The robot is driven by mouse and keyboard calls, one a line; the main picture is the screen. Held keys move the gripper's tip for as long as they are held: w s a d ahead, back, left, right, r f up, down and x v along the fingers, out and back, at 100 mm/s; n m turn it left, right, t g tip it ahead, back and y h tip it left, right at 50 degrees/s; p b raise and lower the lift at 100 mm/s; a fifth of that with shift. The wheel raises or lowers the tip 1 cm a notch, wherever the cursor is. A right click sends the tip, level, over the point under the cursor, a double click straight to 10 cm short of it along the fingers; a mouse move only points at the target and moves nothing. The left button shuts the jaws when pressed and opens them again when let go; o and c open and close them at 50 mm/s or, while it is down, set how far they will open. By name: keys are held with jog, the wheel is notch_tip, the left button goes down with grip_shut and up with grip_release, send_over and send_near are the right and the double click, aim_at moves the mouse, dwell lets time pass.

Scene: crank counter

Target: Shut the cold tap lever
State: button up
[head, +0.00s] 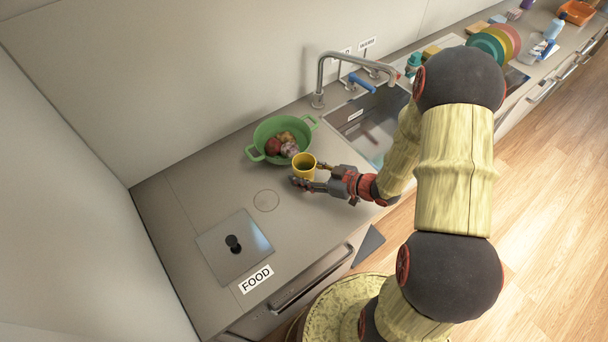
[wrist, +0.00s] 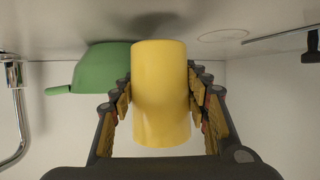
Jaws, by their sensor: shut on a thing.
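The blue tap lever (head: 362,84) sticks out at the sink, right beside the base of the grey curved tap (head: 320,88). I cannot tell from its angle whether it is open or shut. My gripper (head: 303,182) is shut on a yellow cup (head: 304,162), left of the sink and well apart from the lever. In the wrist view the yellow cup (wrist: 161,95) sits between both fingers. The lever does not show there.
A green colander (head: 268,133) with several round items stands just behind the cup. The sink (head: 375,125) is partly hidden by my arm. A square lid (head: 234,250) with a black knob lies at the front left. Coloured plates (head: 495,43) stand at the far right.

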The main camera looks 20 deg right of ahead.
jog(key=s+r, duration=0.1)
jog(key=r, duration=0.1)
jog(key=s+r+p, duration=0.1)
jog(key=s+r, duration=0.2)
jog(key=r, duration=0.1)
jog(key=shift+s+d+r+p, duration=0.15)
jog(key=shift+s+d+p, duration=0.05)
jog(key=shift+s+p, duration=0.2)
jog(key=p, duration=0.2)
send_near(305, 172)
jog(key=shift+s+a, duration=1.7)
jog(key=shift+a, duration=0.5)
jog(key=shift+r, duration=0.5)
jog(key=shift+s, duration=0.15)
